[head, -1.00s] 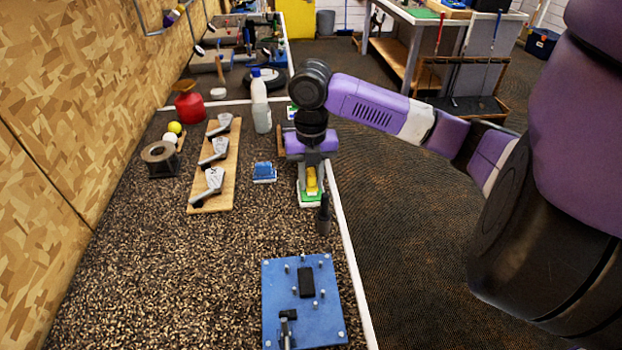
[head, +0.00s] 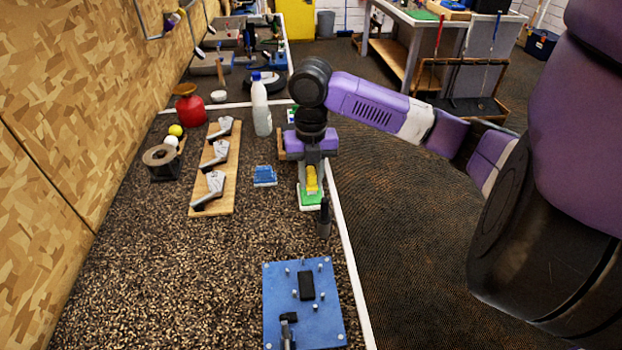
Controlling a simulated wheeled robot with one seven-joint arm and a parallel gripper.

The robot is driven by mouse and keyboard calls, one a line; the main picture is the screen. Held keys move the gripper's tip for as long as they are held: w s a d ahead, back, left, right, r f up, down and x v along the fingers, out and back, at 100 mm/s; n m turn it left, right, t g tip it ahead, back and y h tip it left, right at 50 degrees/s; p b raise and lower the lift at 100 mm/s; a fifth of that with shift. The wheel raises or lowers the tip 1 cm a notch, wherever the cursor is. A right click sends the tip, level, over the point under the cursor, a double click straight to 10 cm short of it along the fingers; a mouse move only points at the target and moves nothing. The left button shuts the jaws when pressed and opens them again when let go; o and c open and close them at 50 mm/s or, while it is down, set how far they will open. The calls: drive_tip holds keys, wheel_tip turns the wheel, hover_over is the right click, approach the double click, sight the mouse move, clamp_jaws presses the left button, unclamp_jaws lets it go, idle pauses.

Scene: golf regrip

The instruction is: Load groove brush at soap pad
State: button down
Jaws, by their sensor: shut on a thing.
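The groove brush (head: 312,177), a small yellow piece, is held pointing down in my gripper (head: 312,168). My gripper is shut on it near the right edge of the bench. The soap pad (head: 311,199) is green with a pale base and lies right below the brush. The brush covers part of the pad; I cannot tell whether its lower end touches it.
A blue block (head: 264,176) sits left of the pad. A board with iron heads (head: 229,180), a white bottle (head: 261,110) and a blue plate with pegs (head: 275,325) stand around. The bench between is clear.

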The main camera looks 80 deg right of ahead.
sight(311, 171)
drive_tip(key=shift+r+p, duration=1.6)
drive_tip(key=shift+r, duration=1.05)
